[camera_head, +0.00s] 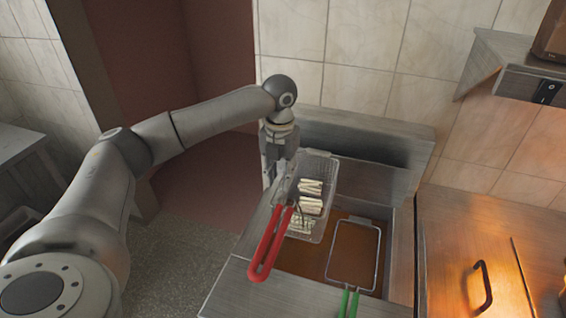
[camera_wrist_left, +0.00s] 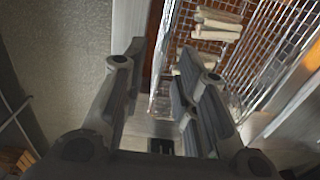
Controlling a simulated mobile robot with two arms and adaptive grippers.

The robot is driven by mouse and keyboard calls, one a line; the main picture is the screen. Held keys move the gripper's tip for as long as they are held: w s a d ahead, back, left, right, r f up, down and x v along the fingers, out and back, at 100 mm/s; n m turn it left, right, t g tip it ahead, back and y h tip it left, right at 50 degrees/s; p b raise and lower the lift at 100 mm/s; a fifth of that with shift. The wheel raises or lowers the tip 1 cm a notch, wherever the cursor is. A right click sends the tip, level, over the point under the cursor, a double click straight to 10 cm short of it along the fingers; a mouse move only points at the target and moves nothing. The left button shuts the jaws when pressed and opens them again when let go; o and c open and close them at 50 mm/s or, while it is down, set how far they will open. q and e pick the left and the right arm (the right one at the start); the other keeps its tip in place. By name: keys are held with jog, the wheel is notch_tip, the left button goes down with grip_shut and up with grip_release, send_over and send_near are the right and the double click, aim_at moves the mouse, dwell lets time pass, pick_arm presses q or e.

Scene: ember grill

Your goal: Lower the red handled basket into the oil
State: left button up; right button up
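The red handled basket (camera_head: 322,228) is a wire mesh basket holding pale fries (camera_head: 310,197). It stands at the left of the fryer, above the brown oil (camera_head: 310,258), and its red handle (camera_head: 270,245) points to the front. I cannot tell what supports it. My left gripper (camera_head: 279,172) points down at the basket's left side, near the inner end of the handle. In the left wrist view its two fingers (camera_wrist_left: 160,85) are apart, with the basket mesh (camera_wrist_left: 265,50) beside and behind the right finger. Nothing is clearly held between them. My right gripper is out of view.
A second basket (camera_head: 354,254) with a green handle (camera_head: 348,303) sits in the oil to the right. The steel fryer rim (camera_head: 240,285) surrounds the oil. A glowing grill cabinet with a dark handle (camera_head: 483,286) stands at the right, below a wall shelf (camera_head: 495,62).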

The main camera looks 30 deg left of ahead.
aim_at(280, 197)
pick_arm(q)
notch_tip(280, 197, down, 5)
jog(key=shift+s+r+p, duration=0.15)
jog(key=shift+p, duration=0.35)
jog(key=f, duration=0.2)
jog(key=shift+w+f, duration=0.2)
jog(key=shift+f, duration=0.15)
jog(key=shift+s+f, duration=0.1)
jog(key=shift+f, duration=0.1)
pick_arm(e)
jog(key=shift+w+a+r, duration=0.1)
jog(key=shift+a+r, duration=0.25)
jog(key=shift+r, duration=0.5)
pick_arm(q)
grip_shut()
grip_release()
jog(key=shift+o, duration=0.3)
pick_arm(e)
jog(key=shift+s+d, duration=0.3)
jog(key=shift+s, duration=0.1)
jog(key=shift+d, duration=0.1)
